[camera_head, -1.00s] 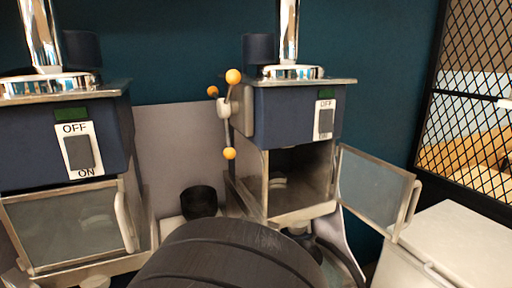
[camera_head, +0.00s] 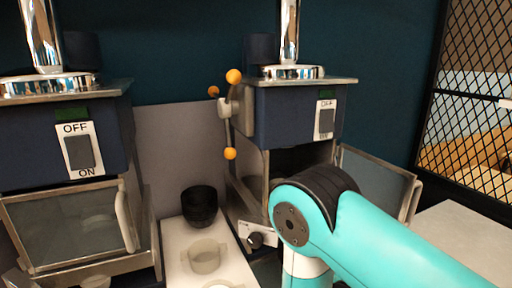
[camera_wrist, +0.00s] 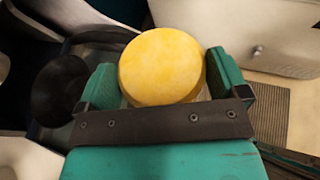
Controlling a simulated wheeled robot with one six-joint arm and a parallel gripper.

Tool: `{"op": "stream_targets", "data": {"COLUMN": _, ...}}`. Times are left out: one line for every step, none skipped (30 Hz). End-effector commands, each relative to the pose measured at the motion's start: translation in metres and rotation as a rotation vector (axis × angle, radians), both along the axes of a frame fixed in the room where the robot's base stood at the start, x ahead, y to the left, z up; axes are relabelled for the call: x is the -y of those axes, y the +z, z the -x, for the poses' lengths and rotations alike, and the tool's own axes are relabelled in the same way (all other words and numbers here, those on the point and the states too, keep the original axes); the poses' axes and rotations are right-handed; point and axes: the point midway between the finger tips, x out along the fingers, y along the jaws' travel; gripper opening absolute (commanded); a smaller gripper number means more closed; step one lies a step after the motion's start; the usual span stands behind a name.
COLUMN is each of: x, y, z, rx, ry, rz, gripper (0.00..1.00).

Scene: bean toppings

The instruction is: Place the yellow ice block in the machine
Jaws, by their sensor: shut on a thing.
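The yellow ice block (camera_wrist: 162,66) is a round disc. In the wrist view it sits between the two green fingers of my gripper (camera_wrist: 160,80), which is shut on it. The machine (camera_head: 295,115) on the right in the head view is a dark blue unit with a metal frame and an OFF/ON switch. Its glass door (camera_head: 376,182) stands swung open to the right. My teal arm covers most of its opening in the head view, and my gripper and the block are hidden there.
A second machine (camera_head: 62,140) stands at the left with its glass door shut. Between the machines are a dark cup (camera_head: 199,205) and a translucent cup (camera_head: 205,257) on a white surface. A black mesh partition (camera_head: 470,110) and a white counter (camera_head: 455,238) are at the right.

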Motion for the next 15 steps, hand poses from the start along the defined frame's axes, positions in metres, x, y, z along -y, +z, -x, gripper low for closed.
{"op": "stream_targets", "data": {"x": 0.012, "y": -0.001, "z": 0.004, "rx": -0.003, "ry": -0.021, "rz": 0.003, "gripper": 0.51}}
{"op": "stream_targets", "data": {"x": 0.018, "y": -0.002, "z": 0.006, "rx": -0.003, "ry": -0.032, "rz": 0.001, "gripper": 0.51}}
{"op": "stream_targets", "data": {"x": 0.025, "y": -0.004, "z": 0.009, "rx": -0.005, "ry": -0.047, "rz": 0.0, "gripper": 0.51}}
{"op": "stream_targets", "data": {"x": 0.031, "y": -0.004, "z": 0.011, "rx": -0.006, "ry": -0.056, "rz": 0.0, "gripper": 0.51}}
{"op": "stream_targets", "data": {"x": 0.036, "y": -0.005, "z": 0.013, "rx": -0.006, "ry": -0.068, "rz": -0.001, "gripper": 0.51}}
{"op": "stream_targets", "data": {"x": 0.041, "y": -0.008, "z": 0.015, "rx": -0.007, "ry": -0.076, "rz": -0.003, "gripper": 0.51}}
{"op": "stream_targets", "data": {"x": 0.038, "y": -0.015, "z": 0.014, "rx": -0.005, "ry": -0.071, "rz": -0.005, "gripper": 0.51}}
{"op": "stream_targets", "data": {"x": 0.037, "y": -0.019, "z": 0.013, "rx": -0.004, "ry": -0.07, "rz": -0.005, "gripper": 0.51}}
{"op": "stream_targets", "data": {"x": 0.037, "y": -0.023, "z": 0.013, "rx": -0.003, "ry": -0.069, "rz": -0.005, "gripper": 0.51}}
{"op": "stream_targets", "data": {"x": 0.037, "y": -0.026, "z": 0.013, "rx": -0.003, "ry": -0.069, "rz": -0.005, "gripper": 0.51}}
{"op": "stream_targets", "data": {"x": 0.037, "y": -0.029, "z": 0.013, "rx": -0.003, "ry": -0.069, "rz": -0.005, "gripper": 0.51}}
{"op": "stream_targets", "data": {"x": 0.037, "y": -0.035, "z": 0.013, "rx": -0.004, "ry": -0.069, "rz": -0.004, "gripper": 0.51}}
{"op": "stream_targets", "data": {"x": 0.037, "y": -0.039, "z": 0.013, "rx": -0.004, "ry": -0.069, "rz": -0.004, "gripper": 0.51}}
{"op": "stream_targets", "data": {"x": 0.037, "y": -0.043, "z": 0.013, "rx": -0.004, "ry": -0.069, "rz": -0.004, "gripper": 0.51}}
{"op": "stream_targets", "data": {"x": 0.037, "y": -0.05, "z": 0.013, "rx": -0.004, "ry": -0.069, "rz": -0.004, "gripper": 0.51}}
